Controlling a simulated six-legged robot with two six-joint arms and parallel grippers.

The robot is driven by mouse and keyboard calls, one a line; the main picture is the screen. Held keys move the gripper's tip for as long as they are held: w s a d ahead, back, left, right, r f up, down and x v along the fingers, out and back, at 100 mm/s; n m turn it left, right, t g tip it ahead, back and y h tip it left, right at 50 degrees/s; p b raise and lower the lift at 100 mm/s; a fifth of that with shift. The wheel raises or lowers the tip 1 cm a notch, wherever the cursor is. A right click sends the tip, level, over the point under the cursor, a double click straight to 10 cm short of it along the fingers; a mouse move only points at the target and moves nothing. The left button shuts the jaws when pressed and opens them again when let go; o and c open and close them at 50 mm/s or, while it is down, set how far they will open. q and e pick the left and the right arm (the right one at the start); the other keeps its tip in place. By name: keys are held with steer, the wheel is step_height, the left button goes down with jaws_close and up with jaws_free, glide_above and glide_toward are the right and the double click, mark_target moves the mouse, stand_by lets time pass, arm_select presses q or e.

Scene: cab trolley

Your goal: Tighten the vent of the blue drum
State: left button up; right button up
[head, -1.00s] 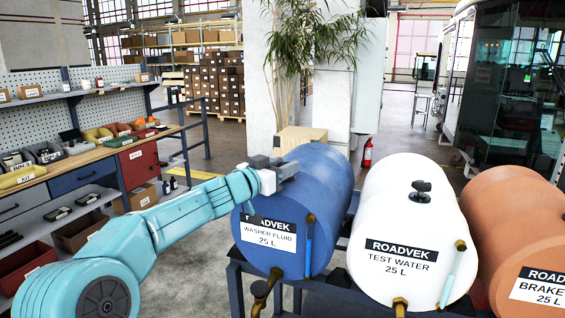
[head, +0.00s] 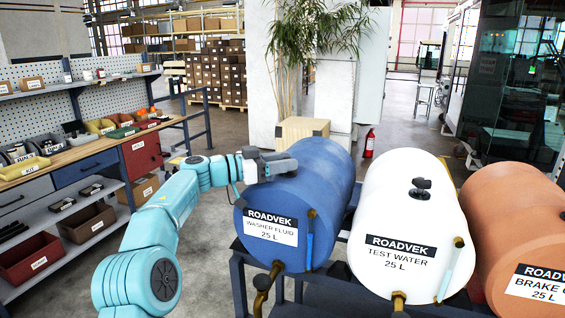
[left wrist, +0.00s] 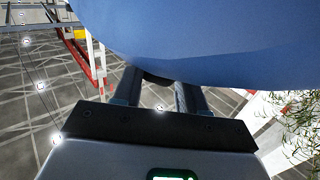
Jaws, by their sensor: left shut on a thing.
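The blue drum (head: 320,178), labelled washer fluid, lies on its side on a dark rack. My left gripper (head: 288,163) is at the top left of this drum, its arm coming in from the left. In the left wrist view the two fingers (left wrist: 160,95) point at the underside of the blue surface (left wrist: 190,45) in the picture. They are shut on a small dark part, the vent (left wrist: 155,78), mostly hidden between them. In the head view the gripper hides the vent. My right gripper is not in view.
A white drum (head: 405,205) with a black vent (head: 420,188) on top and an orange drum (head: 520,225) lie to the right on the same rack (head: 237,285). A workbench (head: 85,150) with bins stands at left. Open floor lies between bench and rack.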

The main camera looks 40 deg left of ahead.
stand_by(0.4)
arm_select(q)
steer(key=o, duration=1.1)
steer(key=shift+c, duration=0.2)
steer(key=shift+s+a, duration=0.2)
steer(key=shift+s, duration=0.05)
steer(key=b+v, duration=0.3)
steer(key=v, duration=1.2)
steer(key=shift+s+a, duration=0.25)
steer(key=shift+a, duration=0.05)
